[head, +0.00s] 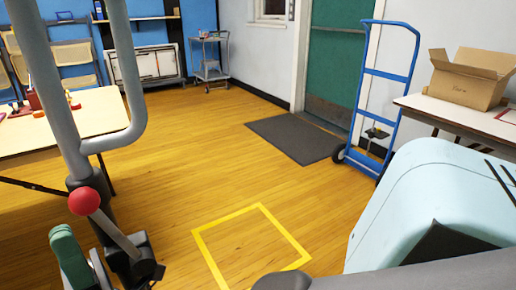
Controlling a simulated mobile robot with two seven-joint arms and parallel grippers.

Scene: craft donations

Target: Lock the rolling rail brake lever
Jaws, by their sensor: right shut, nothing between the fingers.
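The rolling rail (67,105) is a grey bent-tube frame standing upright at the left. Its brake lever (121,236) is a grey rod with a red ball knob (84,201). It slants up and to the left from a dark bracket (135,262) low on the post. My right arm comes in from the lower right as a dark grey link across the bottom edge. The fingers of my right gripper do not show clearly; it is shut and holds nothing. I cannot tell whether it touches the lever. My left gripper is not in view.
A green part (70,258) sits left of the lever, partly cut off. A yellow taped square (201,240) marks the clear wooden floor. A blue hand truck (387,75) stands by the green door (333,55). Tables stand at the left and right, the right one holding a cardboard box (463,85).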

